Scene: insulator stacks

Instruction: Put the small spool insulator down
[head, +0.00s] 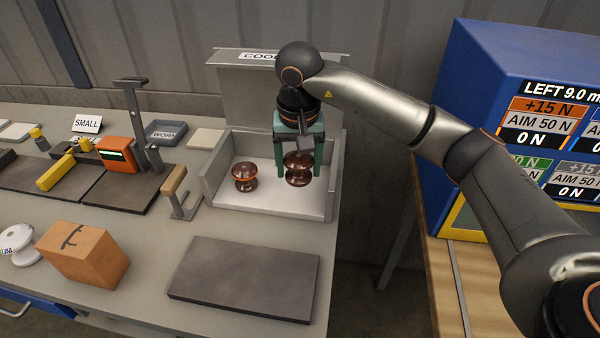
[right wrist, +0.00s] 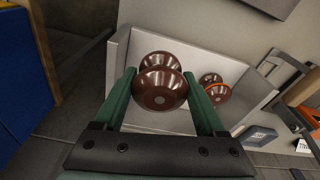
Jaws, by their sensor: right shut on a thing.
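The small spool insulator (head: 298,170), glossy brown with two flanges, is between the fingers of my right gripper (head: 299,160). The gripper is shut on it, pointing down inside the open light-grey box (head: 270,205). In the right wrist view the spool (right wrist: 160,90) sits between the green fingers (right wrist: 160,100). I cannot tell whether its base touches the box floor. A second brown spool insulator (head: 245,177) stands upright on the box floor to the left, apart from the held one; it also shows in the right wrist view (right wrist: 212,90). My left gripper is out of view.
The box's raised lid (head: 240,85) stands behind. A dark flat mat (head: 245,278) lies in front. A clamp-like stand (head: 181,193) is close to the box's left wall. An orange-brown block (head: 83,253) is at front left. A blue display cabinet (head: 490,110) stands right.

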